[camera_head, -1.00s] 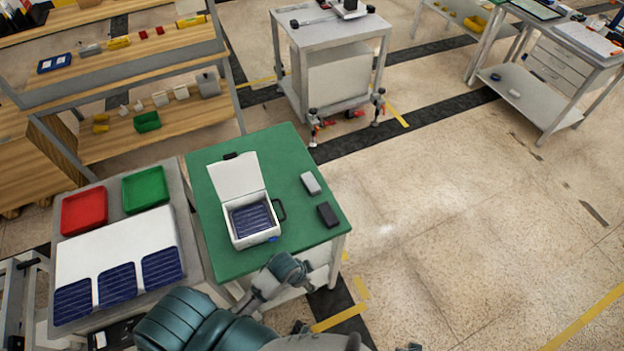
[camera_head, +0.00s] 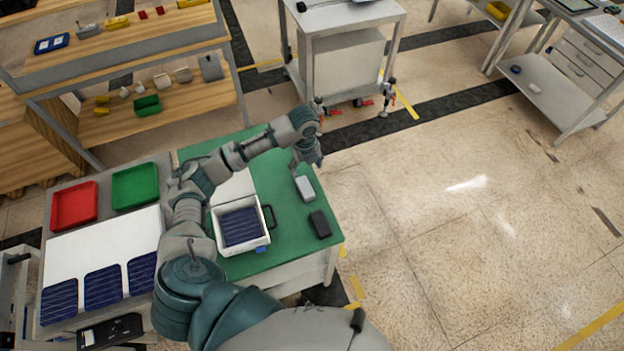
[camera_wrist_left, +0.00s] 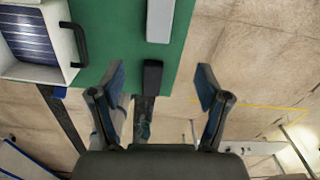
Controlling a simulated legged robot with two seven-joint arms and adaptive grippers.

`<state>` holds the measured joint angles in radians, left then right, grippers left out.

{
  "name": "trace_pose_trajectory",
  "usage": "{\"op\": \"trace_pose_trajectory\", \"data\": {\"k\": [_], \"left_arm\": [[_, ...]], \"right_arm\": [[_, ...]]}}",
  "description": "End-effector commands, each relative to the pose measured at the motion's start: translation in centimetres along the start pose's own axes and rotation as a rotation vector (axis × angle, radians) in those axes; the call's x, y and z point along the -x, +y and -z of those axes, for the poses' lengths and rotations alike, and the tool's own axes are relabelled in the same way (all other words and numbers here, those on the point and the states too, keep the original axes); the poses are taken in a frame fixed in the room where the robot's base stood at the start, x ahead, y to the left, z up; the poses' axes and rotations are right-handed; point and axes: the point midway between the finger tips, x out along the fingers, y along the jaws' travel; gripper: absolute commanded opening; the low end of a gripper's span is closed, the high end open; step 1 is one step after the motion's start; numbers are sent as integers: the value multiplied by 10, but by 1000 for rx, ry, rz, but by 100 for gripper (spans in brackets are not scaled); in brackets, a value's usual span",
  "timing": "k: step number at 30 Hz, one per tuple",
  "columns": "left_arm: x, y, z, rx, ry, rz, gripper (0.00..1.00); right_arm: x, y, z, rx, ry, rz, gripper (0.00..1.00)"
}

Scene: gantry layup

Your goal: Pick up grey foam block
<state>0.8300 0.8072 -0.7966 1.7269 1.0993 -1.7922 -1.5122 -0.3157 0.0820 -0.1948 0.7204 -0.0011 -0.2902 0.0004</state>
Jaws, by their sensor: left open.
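The light grey foam block (camera_head: 305,188) lies on the green table top (camera_head: 287,232) near its right edge. A dark block (camera_head: 320,224) lies just in front of it. My left gripper (camera_head: 306,164) is open and empty, above the table just behind the grey block. In the left wrist view, my left gripper's spread fingers (camera_wrist_left: 160,82) frame the dark block (camera_wrist_left: 152,77), and the grey block (camera_wrist_left: 160,20) is at the top, partly cut off. My right gripper is not in view.
A white open case (camera_head: 215,234) with dark striped panels stands left of the blocks. My left arm hides part of its lid. A grey bench with a red tray (camera_head: 74,204) and a green tray (camera_head: 135,187) adjoins on the left. The floor to the right is clear.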

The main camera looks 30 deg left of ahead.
Motion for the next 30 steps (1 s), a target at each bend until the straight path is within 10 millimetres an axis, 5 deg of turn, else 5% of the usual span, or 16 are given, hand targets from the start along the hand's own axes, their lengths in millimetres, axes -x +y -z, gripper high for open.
{"op": "trace_pose_trajectory", "data": {"k": [5,18,30], "left_arm": [[15,7,-19,-50,2,-16,76],[-80,5,-19,-53,5,-18,76],[-124,2,-18,-52,4,-17,76]], "right_arm": [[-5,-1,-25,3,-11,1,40],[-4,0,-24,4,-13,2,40],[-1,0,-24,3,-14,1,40]]}}
